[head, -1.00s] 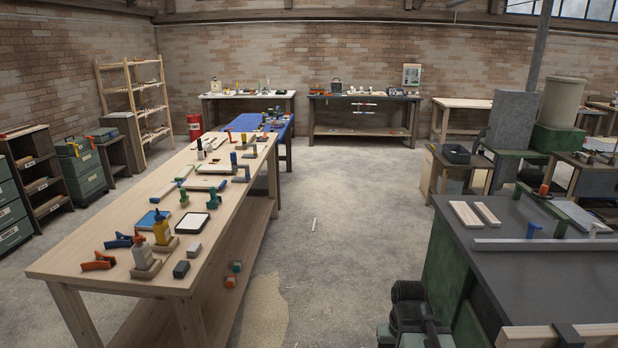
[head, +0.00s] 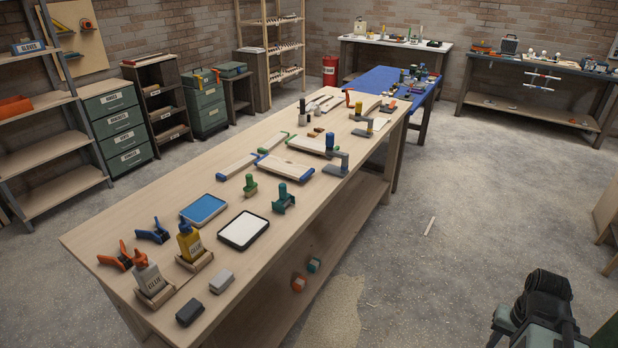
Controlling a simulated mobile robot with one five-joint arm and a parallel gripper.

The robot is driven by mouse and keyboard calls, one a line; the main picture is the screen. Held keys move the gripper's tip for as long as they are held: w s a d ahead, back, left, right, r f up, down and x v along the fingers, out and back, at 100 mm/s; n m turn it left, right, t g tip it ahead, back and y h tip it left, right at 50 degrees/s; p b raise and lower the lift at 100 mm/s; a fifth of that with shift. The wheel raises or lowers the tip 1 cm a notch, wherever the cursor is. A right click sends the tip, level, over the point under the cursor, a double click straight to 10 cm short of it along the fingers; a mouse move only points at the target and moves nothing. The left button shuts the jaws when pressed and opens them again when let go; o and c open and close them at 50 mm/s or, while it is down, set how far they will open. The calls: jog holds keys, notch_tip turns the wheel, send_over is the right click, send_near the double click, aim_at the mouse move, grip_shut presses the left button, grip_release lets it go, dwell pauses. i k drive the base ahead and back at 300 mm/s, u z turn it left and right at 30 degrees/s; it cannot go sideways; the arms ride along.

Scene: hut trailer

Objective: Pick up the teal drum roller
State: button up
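A teal roller (head: 283,198) with a wide drum-like base and an upright handle stands on the long wooden workbench (head: 118,232), near its right edge. A slimmer green tool (head: 250,187) stands just left of it. A white tray with a dark rim (head: 244,230) lies in front of the teal roller. Dark parts at the bottom right look like my own folded arm, well away from the bench. I cannot make out gripper fingers there, and nothing of mine touches the roller.
A blue tray (head: 204,210), glue bottles (head: 148,277), orange clamps (head: 115,258) and grey blocks (head: 190,312) share the near bench end. An orange piece (head: 299,283) and a small teal piece (head: 314,265) show at the lower shelf. The concrete floor (head: 430,265) right of the bench is mostly clear.

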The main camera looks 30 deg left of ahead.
aim_at(285, 198)
jog(key=i, duration=1.65)
jog(key=u, duration=2.95)
